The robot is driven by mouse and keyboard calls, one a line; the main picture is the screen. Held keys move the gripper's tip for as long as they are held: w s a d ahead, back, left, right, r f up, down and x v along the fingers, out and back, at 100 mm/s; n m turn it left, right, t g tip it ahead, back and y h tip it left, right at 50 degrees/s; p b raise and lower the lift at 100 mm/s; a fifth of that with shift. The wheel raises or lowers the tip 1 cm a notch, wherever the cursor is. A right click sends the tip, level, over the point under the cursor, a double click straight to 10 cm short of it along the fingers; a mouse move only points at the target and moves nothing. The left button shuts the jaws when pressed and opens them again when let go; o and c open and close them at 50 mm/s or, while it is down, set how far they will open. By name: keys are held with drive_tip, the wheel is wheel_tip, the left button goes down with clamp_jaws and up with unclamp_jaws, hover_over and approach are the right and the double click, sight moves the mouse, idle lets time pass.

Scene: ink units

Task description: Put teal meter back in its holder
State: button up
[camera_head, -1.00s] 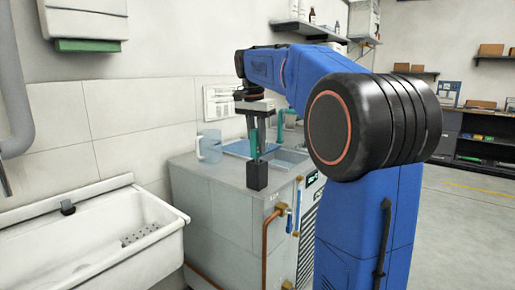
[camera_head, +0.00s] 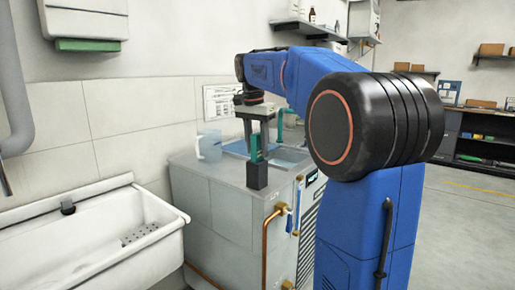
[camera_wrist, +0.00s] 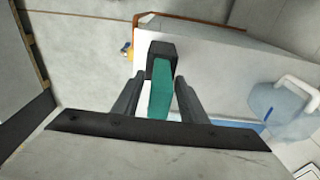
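The teal meter (camera_head: 255,152) stands upright in the black holder (camera_head: 257,177), a small block near the front edge of the grey counter unit. The wrist view shows the meter (camera_wrist: 161,90) with its far end in the black holder (camera_wrist: 162,48). My gripper (camera_wrist: 160,82) is open, with a finger on each side of the meter and narrow gaps between. In the head view my gripper (camera_head: 256,138) is above the holder, pointing down around the meter's upper part. How deep the meter sits in the holder is hidden.
A clear jug (camera_head: 209,146) stands on the counter (camera_head: 205,176) left of the holder; the wrist view shows it at right (camera_wrist: 283,105). A blue-edged basin lies behind the holder. A white sink (camera_head: 90,245) is at left. Copper pipe (camera_head: 266,235) runs down the counter's front.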

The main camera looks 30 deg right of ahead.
drive_tip(key=r, duration=0.4)
drive_tip(key=a+r, duration=0.1)
drive_tip(key=r, duration=0.6)
drive_tip(key=shift+s+a+r, duration=0.2)
drive_tip(key=shift+s+r, duration=0.05)
drive_tip(key=shift+r, duration=0.15)
drive_tip(key=s+a+f+n+t, duration=0.1)
drive_tip(key=s+a+f+n, duration=0.3)
drive_tip(key=s+f, duration=0.6)
drive_tip(key=s+a+f+n+t+y, duration=0.1)
drive_tip(key=s+a+f+n, duration=0.4)
drive_tip(key=s+f, duration=0.5)
drive_tip(key=s+a+f+n+t, duration=0.2)
drive_tip(key=s+a+f+n, duration=0.3)
drive_tip(key=s+f, duration=0.4)
wheel_tip(320, 180, down, 6)
drive_tip(key=shift+s+a+f, duration=0.25)
drive_tip(key=shift+s+a, duration=0.05)
drive_tip(key=shift+s, duration=0.1)
drive_tip(key=shift+d, duration=0.1)
